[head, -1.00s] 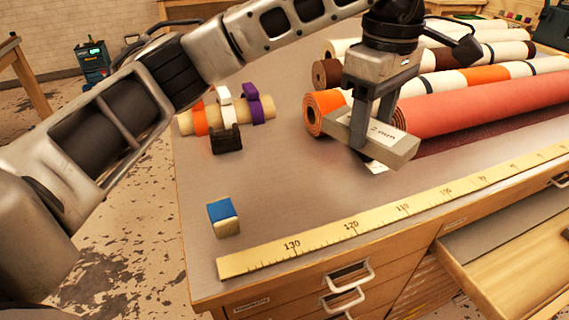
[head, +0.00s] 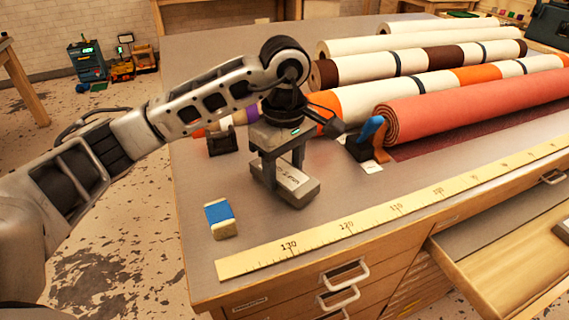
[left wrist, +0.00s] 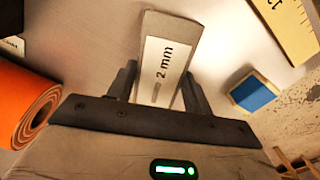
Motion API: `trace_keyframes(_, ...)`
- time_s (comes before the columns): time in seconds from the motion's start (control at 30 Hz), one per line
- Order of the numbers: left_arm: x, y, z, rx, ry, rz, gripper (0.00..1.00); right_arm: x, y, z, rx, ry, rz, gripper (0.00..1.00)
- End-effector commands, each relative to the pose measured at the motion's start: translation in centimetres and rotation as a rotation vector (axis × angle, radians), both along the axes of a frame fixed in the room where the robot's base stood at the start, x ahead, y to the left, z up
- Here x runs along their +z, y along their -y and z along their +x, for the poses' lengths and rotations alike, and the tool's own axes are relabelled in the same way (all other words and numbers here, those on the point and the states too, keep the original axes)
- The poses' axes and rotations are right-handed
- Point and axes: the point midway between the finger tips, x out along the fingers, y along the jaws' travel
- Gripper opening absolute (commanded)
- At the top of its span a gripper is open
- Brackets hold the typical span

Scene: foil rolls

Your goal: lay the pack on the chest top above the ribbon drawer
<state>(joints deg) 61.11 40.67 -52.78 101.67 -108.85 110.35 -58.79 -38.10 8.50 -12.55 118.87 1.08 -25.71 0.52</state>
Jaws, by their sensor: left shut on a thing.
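My left gripper (head: 281,178) is shut on a grey, flat pack with a white label (head: 297,178). In the left wrist view the pack (left wrist: 150,22) sits between the two fingers, and its label reads "2 mm". The pack is level, at or just above the chest top (head: 205,180), near its front left part; I cannot tell whether it touches. Drawers with metal handles (head: 345,272) are in the chest front below. A small drawer label (head: 250,303) is too small to read. My right gripper is not in view.
A blue and cream block (head: 219,219) lies left of the pack. A yellow ruler (head: 370,215) runs along the front edge. A coral roll (head: 470,105) and several banded rolls lie behind right. A drawer (head: 500,265) stands open at right. The top between block and pack is clear.

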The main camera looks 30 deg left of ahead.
Motion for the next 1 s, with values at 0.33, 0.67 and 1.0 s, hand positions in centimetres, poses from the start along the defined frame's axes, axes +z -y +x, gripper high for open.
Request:
trace_keyframes(0.33, -0.5, 0.0, 0.0, 0.0, 0.002, -0.001, 0.24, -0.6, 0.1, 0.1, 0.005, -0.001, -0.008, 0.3)
trace_keyframes(0.67, -0.5, 0.0, 0.0, 0.0, 0.001, 0.0, 0.72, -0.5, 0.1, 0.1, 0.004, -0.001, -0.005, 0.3)
trace_keyframes(1.0, 2.5, 0.0, 0.1, -0.001, 0.007, 0.0, 0.72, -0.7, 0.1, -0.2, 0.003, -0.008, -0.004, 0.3)
